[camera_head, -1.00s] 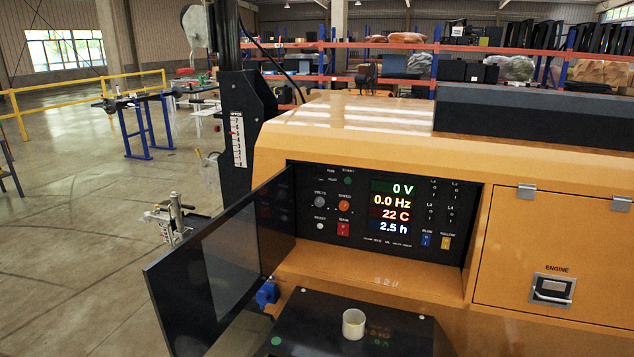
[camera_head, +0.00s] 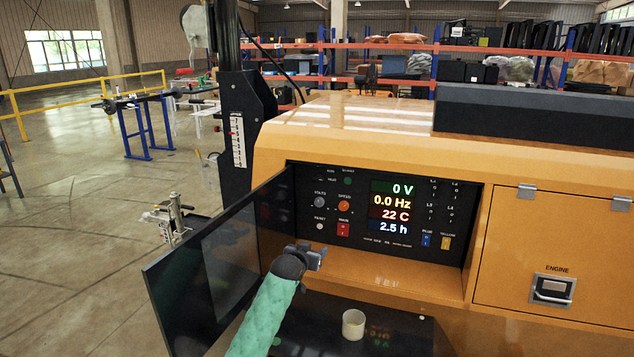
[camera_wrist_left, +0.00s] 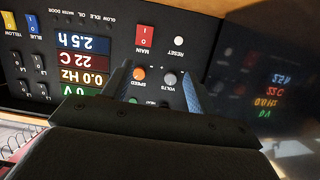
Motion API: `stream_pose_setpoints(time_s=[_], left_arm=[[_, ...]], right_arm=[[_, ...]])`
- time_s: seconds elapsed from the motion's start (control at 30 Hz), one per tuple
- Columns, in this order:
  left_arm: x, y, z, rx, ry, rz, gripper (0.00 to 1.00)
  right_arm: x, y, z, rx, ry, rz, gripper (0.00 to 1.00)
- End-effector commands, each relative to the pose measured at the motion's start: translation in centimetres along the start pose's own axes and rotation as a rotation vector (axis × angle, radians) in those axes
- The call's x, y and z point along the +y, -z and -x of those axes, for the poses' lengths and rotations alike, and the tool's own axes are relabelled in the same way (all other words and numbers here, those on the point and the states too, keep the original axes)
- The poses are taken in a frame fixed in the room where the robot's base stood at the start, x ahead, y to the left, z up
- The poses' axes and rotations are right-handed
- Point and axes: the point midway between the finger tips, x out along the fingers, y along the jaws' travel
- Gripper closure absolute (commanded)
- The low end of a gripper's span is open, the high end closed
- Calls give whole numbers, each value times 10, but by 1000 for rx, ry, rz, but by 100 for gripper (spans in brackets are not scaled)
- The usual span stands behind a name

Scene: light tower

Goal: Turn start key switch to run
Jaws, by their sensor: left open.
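The control panel (camera_head: 408,205) of the yellow light tower is in the open bay, its displays lit. Small start labels and a green spot (camera_head: 348,181) are at its upper left. The key switch itself is too small and dark to make out, so I cannot tell its position. My left gripper (camera_head: 316,257) is open and empty, in front of and below the panel. In the left wrist view, which shows the panel upside down, the open fingers (camera_wrist_left: 156,72) frame the orange speed knob (camera_wrist_left: 139,74) and grey volts knob (camera_wrist_left: 169,79). My right gripper is not in view.
The open dark door (camera_head: 222,270) stands left of my left arm. A white cup-shaped piece (camera_head: 353,324) is on the dark surface below. A red main switch (camera_head: 343,229) and a white reset button (camera_head: 319,226) sit low on the panel. The closed engine door (camera_head: 553,255) is at right.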

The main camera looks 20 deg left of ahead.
Motion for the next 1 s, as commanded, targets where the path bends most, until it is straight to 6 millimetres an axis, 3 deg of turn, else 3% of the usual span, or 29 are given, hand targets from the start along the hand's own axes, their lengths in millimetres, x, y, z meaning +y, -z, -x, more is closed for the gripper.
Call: stream_pose_setpoints(time_s=[0.03, 0.2, 0.4, 0.5, 0.73, 1.0], left_arm=[[-8, 25, -12, 38, 5, 5, 42], [-33, 100, -44, 159, 17, 21, 42], [-53, 161, -64, 258, 27, 37, 42], [-58, 176, -67, 282, 29, 41, 42], [-60, 186, -78, 290, 30, 44, 42], [-61, 196, -110, 289, 29, 44, 42]], right_arm=[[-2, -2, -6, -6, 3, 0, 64], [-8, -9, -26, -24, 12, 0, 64], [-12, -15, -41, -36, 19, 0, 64], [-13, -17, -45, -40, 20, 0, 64], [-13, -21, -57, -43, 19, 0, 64], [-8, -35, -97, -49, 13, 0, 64]])
